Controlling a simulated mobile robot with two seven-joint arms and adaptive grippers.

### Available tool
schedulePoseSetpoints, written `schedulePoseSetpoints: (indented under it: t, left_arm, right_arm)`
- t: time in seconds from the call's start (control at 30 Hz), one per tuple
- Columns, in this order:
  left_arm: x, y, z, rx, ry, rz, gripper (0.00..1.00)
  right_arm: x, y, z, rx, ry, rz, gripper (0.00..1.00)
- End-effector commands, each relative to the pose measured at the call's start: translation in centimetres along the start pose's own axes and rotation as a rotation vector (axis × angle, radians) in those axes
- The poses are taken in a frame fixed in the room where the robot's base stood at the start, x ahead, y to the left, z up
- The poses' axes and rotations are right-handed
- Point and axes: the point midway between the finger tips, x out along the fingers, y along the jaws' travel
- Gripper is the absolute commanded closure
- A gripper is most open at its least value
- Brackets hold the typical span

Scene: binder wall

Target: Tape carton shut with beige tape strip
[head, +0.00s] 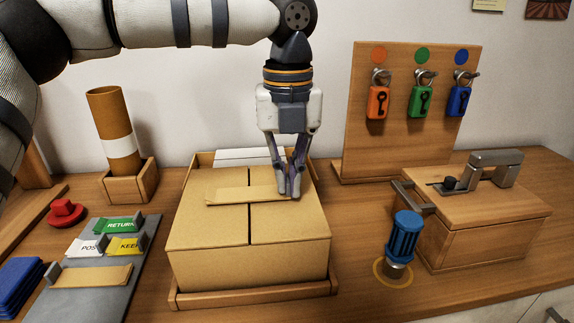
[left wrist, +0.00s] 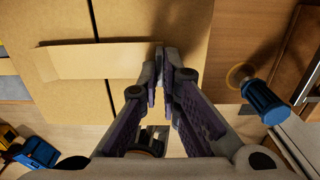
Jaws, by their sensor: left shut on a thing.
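The brown carton (head: 250,250) stands in a low wooden tray (head: 255,295), its top flaps closed with a dark seam between them. A beige tape strip (head: 235,195) lies crosswise over the seam, at or just above the top; I cannot tell if all of it touches. My left gripper (head: 291,192) points down over the carton's right half, shut on the strip's right end. In the left wrist view the strip (left wrist: 95,60) runs left from the fingertips (left wrist: 168,75) across the seam of the carton (left wrist: 130,20). My right gripper is not in view.
A second beige strip (head: 92,276) lies on a grey board (head: 90,300) with cards, left of the carton. A cardboard tube (head: 112,125) stands behind. A blue-handled tool (head: 403,238) and wooden box (head: 475,225) stand right; a padlock board (head: 405,130) is at the back.

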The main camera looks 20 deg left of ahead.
Motion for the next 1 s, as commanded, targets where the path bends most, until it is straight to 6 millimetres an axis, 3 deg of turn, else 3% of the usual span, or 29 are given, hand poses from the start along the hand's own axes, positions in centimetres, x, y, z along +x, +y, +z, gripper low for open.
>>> schedulePoseSetpoints:
  t: [0.17, 0.2, 0.27, 0.6, 0.67, 1.0]
  left_arm:
    - [0.0, 0.0, 0.0, 0.000, 0.000, 0.000, 1.00]
    - [0.0, 0.0, 0.0, 0.000, 0.000, 0.000, 0.86]
    - [0.0, 0.0, 0.0, 0.000, 0.000, 0.000, 0.72]
    - [-0.4, 0.0, 0.1, -0.001, -0.002, -0.001, 0.72]
    - [-1.2, -0.1, 0.1, -0.002, -0.004, -0.001, 0.72]
    - [-9.8, -0.1, 0.0, -0.001, -0.003, -0.001, 0.72]
  right_arm:
    - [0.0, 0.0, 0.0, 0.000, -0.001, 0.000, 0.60]
    - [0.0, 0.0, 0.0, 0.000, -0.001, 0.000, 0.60]
    - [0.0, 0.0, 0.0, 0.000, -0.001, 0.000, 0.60]
    - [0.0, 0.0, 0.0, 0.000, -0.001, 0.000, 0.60]
    - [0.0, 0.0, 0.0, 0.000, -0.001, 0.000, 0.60]
    - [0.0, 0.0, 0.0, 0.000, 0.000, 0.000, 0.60]
